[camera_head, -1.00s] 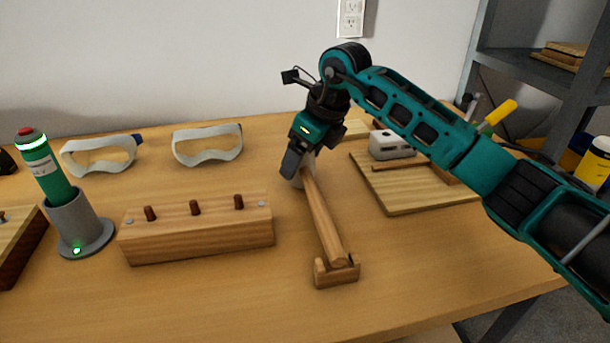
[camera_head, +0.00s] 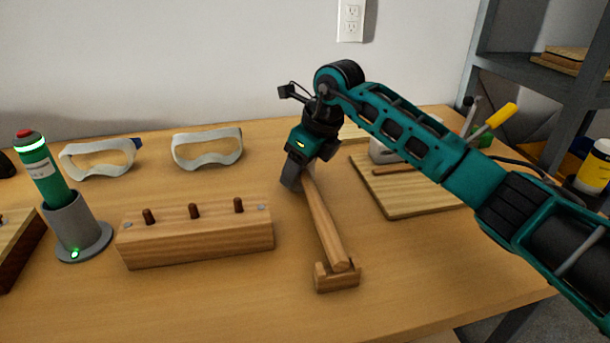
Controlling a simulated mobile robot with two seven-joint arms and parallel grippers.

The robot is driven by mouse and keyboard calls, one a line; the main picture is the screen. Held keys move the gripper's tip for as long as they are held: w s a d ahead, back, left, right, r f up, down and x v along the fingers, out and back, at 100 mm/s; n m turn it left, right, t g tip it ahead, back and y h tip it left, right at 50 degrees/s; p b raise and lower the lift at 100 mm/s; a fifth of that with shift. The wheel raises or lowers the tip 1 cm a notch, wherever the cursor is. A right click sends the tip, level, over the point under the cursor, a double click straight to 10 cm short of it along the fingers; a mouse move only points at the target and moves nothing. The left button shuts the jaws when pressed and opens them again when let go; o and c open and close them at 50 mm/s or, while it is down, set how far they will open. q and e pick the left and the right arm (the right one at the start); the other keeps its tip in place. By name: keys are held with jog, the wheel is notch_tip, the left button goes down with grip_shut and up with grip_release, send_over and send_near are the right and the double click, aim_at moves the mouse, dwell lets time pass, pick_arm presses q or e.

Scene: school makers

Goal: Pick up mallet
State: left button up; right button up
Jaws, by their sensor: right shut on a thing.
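The mallet's long wooden handle (camera_head: 325,222) slopes from my right gripper toward the front. Its near end rests at a small notched wooden block (camera_head: 338,281) on the table. My right gripper (camera_head: 298,175) comes down from the right and is shut on the far end of the mallet. The gripper hides most of that end, so the head's shape cannot be made out. My left gripper is not in view.
A wooden block with pegs (camera_head: 196,240) stands just left of the mallet. A green cylinder sits in a grey holder (camera_head: 80,232) further left. Two pairs of goggles (camera_head: 207,150) lie behind. A wooden board (camera_head: 408,200) lies right. The table's front is clear.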

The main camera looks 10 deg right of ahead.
jog(key=c, duration=0.3)
jog(key=shift+r, duration=0.1)
